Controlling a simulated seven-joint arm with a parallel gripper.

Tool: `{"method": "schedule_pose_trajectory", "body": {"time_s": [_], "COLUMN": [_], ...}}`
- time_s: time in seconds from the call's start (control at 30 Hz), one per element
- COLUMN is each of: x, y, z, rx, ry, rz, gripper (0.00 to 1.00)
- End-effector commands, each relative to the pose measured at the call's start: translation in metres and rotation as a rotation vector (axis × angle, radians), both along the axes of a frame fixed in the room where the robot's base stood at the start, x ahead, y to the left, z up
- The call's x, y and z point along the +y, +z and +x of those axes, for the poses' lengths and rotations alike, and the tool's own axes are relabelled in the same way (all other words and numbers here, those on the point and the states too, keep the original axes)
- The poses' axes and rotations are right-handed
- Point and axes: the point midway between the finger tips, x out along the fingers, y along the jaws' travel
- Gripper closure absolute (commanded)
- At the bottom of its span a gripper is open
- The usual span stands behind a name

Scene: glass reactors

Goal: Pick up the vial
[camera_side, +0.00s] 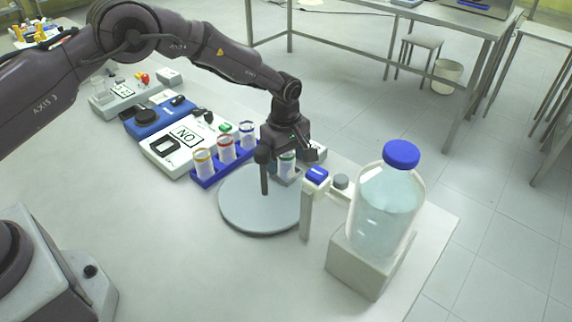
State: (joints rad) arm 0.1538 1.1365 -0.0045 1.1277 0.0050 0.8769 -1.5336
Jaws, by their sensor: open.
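Several clear vials with coloured bands show in the side view. Vials with a yellow band (204,162), a red band (227,149) and a blue band (247,135) stand upright in a blue rack (205,182). A vial with a green band (287,165) stands upright to the right, in or on a pale holder that is partly hidden. My gripper (290,152) is open and points down just above the green-banded vial. The fingertips are small and dark, so I cannot tell whether they touch it.
A round grey plate (245,212) with a dark upright post stands left of the green-banded vial. A large blue-capped bottle (386,212) stands on a block at right. A blue-topped stand (306,212) is between them.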

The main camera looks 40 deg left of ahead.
Motion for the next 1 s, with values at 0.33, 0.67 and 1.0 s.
{"method": "schedule_pose_trajectory", "body": {"time_s": [0.33, 0.67, 1.0], "x": [0.0, 0.0, 0.0], "y": [0.001, 0.008, 0.072], "z": [0.0, 0.001, 0.001], "rx": [0.0, -0.002, -0.004], "ry": [0.0, 0.0, 0.0], "rz": [0.0, 0.0, 0.0], "gripper": [0.79, 0.79, 0.79]}}
